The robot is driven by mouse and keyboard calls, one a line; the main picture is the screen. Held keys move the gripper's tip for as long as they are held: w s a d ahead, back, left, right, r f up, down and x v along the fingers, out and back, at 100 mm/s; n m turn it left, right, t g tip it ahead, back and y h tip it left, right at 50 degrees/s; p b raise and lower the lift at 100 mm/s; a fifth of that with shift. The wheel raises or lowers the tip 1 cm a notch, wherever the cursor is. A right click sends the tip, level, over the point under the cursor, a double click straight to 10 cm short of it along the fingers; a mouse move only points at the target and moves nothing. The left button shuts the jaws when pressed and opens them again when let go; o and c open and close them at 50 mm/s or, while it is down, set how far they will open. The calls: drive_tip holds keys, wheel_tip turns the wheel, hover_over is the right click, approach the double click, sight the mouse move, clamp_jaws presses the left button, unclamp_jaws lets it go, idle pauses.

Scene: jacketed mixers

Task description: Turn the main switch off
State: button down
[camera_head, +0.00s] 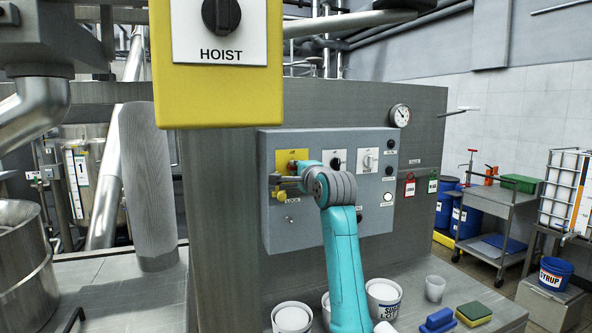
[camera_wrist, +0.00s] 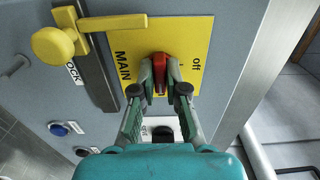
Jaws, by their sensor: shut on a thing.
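The main switch is a red knob (camera_wrist: 159,72) on a yellow plate (camera_wrist: 190,32) marked MAIN, with "off" at one edge. In the head view the yellow plate (camera_head: 284,157) is at the upper left of the grey control box (camera_head: 328,142). My gripper (camera_wrist: 160,80) is shut on the red knob, one finger on each side. In the head view my gripper (camera_head: 289,180) is at the plate and partly hides the knob. The knob's exact pointing direction is hard to tell.
A yellow lever with a round knob (camera_wrist: 58,42) is beside the plate, by a label ending in "OCK". Other dials and buttons (camera_head: 368,159) are on the box. A yellow HOIST pendant (camera_head: 219,98) hangs in front. Tubs (camera_head: 383,296) and a sponge (camera_head: 473,313) stand below.

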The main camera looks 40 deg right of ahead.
drive_tip(key=shift+n, duration=8.9)
drive_tip(key=shift+f, duration=0.1)
drive_tip(key=c, duration=1.2)
unclamp_jaws()
